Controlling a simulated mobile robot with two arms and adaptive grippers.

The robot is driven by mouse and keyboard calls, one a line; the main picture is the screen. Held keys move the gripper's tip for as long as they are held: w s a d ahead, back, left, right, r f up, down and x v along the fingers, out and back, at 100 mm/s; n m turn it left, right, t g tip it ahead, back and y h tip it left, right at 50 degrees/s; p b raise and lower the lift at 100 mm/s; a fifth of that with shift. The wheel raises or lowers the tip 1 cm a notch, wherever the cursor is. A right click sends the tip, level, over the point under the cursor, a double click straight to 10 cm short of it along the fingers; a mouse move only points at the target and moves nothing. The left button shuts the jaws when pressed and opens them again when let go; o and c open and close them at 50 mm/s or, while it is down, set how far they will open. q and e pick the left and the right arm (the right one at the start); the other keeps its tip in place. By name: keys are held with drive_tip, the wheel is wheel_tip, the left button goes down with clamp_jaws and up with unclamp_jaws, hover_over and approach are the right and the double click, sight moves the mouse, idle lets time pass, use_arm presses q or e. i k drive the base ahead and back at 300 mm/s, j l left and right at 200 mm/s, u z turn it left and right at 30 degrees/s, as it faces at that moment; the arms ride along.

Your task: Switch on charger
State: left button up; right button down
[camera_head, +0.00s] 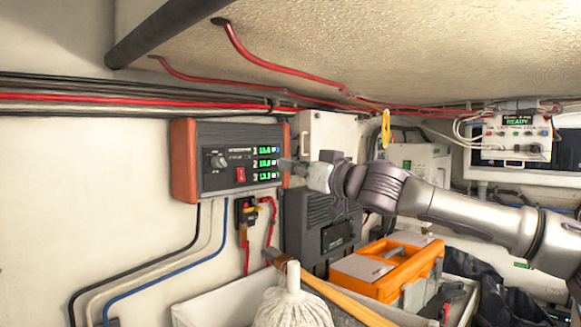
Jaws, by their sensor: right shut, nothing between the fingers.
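The charger appears to be the grey-faced box with orange sides (184,160) on the left wall. Its face has a round knob (217,160), a red switch (240,174) and three numbered green displays (266,163), all lit. I cannot tell the position of the red switch. My right gripper (287,166) reaches in from the right, shut and empty, with its tips at the charger's right edge beside the displays. I cannot tell whether the tips touch it. My left gripper is out of view.
A dark grey unit (305,225) hangs below my right gripper. A panel reading READY (517,135) is at right. The ceiling is low, with red cables.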

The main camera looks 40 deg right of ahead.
sight(240, 172)
drive_tip(key=k+l, duration=0.7)
drive_tip(key=k, duration=0.2)
